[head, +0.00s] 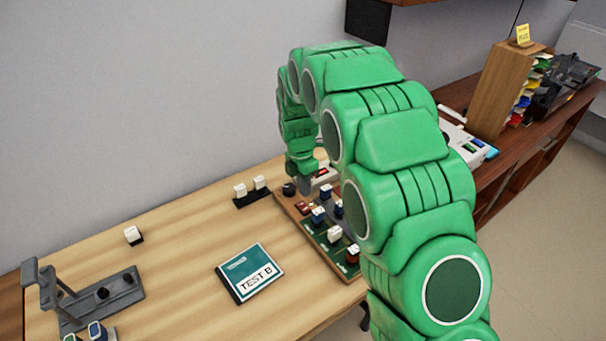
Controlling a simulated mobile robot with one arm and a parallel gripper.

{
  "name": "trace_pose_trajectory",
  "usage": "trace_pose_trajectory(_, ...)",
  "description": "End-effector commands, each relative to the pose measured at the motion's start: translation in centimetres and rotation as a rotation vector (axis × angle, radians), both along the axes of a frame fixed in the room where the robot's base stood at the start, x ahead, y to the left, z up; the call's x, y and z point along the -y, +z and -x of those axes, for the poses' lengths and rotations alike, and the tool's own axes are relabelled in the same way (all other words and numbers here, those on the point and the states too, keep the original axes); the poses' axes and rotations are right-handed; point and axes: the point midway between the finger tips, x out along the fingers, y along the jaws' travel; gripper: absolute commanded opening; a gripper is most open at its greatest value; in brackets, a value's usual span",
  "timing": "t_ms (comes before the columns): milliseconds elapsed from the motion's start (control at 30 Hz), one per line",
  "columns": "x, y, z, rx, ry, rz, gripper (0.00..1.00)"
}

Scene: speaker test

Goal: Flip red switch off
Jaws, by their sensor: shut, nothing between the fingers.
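The red switch (323,172) is a small red piece on a pale housing at the far end of the test board, partly hidden by my arm. The test board (318,238) is brown and green and lies at the right of the wooden table. My gripper (305,186) is shut and empty. It points down at the board's far end, just left of the red switch in the picture. I cannot tell whether it touches anything. Whether the switch is on or off is too small to tell.
Blue and white blocks stand on the board, with a black knob (289,189) at its far left. A "TEST B" box (249,272) lies on the table (180,240). White blocks, a grey stand (100,295) and a wooden cabinet (503,90) are around. The table's middle left is clear.

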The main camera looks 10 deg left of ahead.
Motion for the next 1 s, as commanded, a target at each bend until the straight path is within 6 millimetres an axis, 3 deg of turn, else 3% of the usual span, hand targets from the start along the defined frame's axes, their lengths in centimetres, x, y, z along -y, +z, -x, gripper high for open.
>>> trace_pose_trajectory(200,0.4,-3.3,0.4,-0.003,0.001,0.001,0.0)
trace_pose_trajectory(400,0.5,-5.0,0.5,0.002,0.001,0.001,0.0)
trace_pose_trajectory(1000,0.6,-5.6,0.6,0.011,0.0,-0.011,0.0)
